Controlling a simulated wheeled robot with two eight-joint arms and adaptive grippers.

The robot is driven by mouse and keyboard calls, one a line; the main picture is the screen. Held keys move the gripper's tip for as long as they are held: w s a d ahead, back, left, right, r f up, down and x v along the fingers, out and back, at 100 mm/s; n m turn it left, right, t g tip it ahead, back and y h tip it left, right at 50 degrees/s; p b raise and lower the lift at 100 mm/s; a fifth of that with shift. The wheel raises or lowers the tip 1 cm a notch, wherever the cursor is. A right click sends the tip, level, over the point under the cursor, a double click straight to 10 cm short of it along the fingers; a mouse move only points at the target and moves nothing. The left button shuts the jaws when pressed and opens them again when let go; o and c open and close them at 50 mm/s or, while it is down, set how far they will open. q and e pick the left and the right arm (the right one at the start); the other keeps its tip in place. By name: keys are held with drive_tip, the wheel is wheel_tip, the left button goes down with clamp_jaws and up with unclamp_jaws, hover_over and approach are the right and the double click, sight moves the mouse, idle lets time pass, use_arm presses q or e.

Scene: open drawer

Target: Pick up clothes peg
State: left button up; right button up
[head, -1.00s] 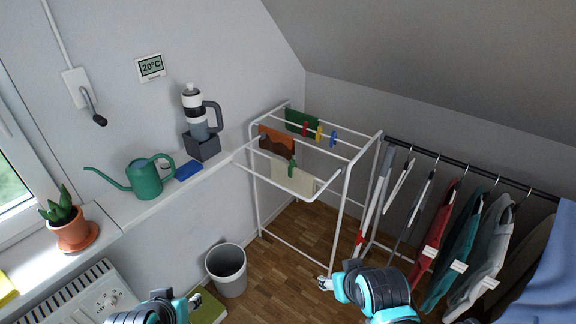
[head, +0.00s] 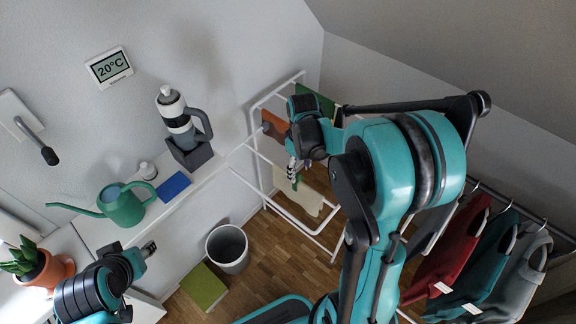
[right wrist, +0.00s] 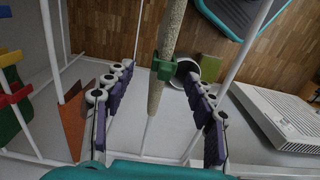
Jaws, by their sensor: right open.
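A green clothes peg (right wrist: 163,68) clips a cream cloth (right wrist: 172,30) to a white rail of the drying rack in the right wrist view. My right gripper (right wrist: 156,72) is open, with one finger on each side of the peg in that picture and visible gaps between. In the head view my right gripper (head: 293,170) hangs over the rack, close to the green peg (head: 297,184) and the cream cloth (head: 305,200). My left gripper (head: 148,249) is near the shelf's front edge; its jaw state is unclear.
The white rack rails (head: 247,182) surround my right gripper. A bin (head: 227,250) stands on the floor. Clothes hang at the right.

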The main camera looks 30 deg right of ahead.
sight(298, 182)
wheel_tip(298, 182, down, 2)
drive_tip(key=shift+s+a+f+b, duration=0.1)
drive_tip(key=shift+s+a+b, duration=0.05)
drive_tip(key=shift+b, duration=0.25)
wheel_tip(298, 182, down, 5)
drive_tip(key=shift+a+f+b, duration=0.1)
drive_tip(key=shift+a+b, duration=0.05)
drive_tip(key=shift+b, duration=1)
drive_tip(key=c, duration=0.9)
